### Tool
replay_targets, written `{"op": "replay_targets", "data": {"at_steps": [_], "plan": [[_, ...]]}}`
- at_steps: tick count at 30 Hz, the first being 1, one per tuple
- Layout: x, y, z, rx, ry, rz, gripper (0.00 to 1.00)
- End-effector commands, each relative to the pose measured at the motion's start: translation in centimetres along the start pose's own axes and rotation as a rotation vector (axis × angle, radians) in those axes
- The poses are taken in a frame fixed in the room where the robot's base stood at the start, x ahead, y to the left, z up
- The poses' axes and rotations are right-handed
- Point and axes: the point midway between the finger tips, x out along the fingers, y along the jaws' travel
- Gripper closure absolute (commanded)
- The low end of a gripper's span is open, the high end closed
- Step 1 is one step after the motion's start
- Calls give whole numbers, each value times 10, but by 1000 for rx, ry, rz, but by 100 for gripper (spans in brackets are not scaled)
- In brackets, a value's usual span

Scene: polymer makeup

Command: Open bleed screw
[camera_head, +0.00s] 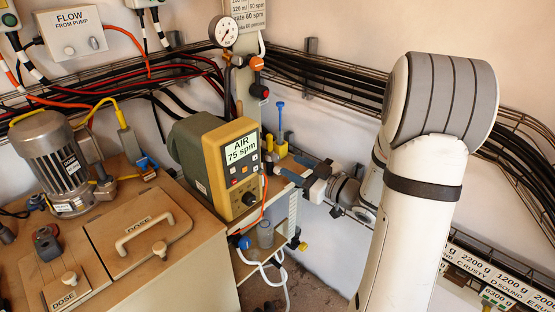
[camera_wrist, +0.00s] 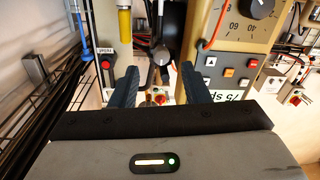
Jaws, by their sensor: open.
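No part is legibly marked as the bleed screw, so I cannot tell which fitting it is. The yellow dosing pump (camera_head: 215,165) reads "AIR 75 spm" in the head view; its panel appears upside down in the wrist view (camera_wrist: 245,45). A yellow fitting (camera_head: 268,143) and a blue-topped stem (camera_head: 280,115) stand just behind the pump's right side. My gripper (camera_head: 308,177) is right of the pump, near its shelf. In the wrist view my gripper (camera_wrist: 160,88) is open; a dark rod with a rounded grey end (camera_wrist: 160,58) shows between and beyond its fingers, apparently untouched.
A pressure gauge (camera_head: 223,31) and an orange-black valve knob (camera_head: 257,64) are above the pump. Cable trays (camera_head: 330,75) run along the wall. A bench with a motor (camera_head: 52,160) and a lidded "DOSE" hatch (camera_head: 140,235) is at left. White hoses (camera_head: 270,272) hang below the shelf.

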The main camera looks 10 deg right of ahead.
Motion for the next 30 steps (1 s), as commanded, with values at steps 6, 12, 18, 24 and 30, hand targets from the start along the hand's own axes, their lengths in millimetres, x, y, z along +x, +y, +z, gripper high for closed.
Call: {"op": "replay_targets", "data": {"at_steps": [6, 12, 18, 24, 30], "plan": [[38, -2, 0, -1, -1, -5, 58], [61, -1, 0, -1, -2, -2, 58], [68, -1, 0, -1, -2, -1, 58], [68, -1, 0, -1, -2, 0, 60], [68, -1, 0, -2, -2, -1, 77]]}}
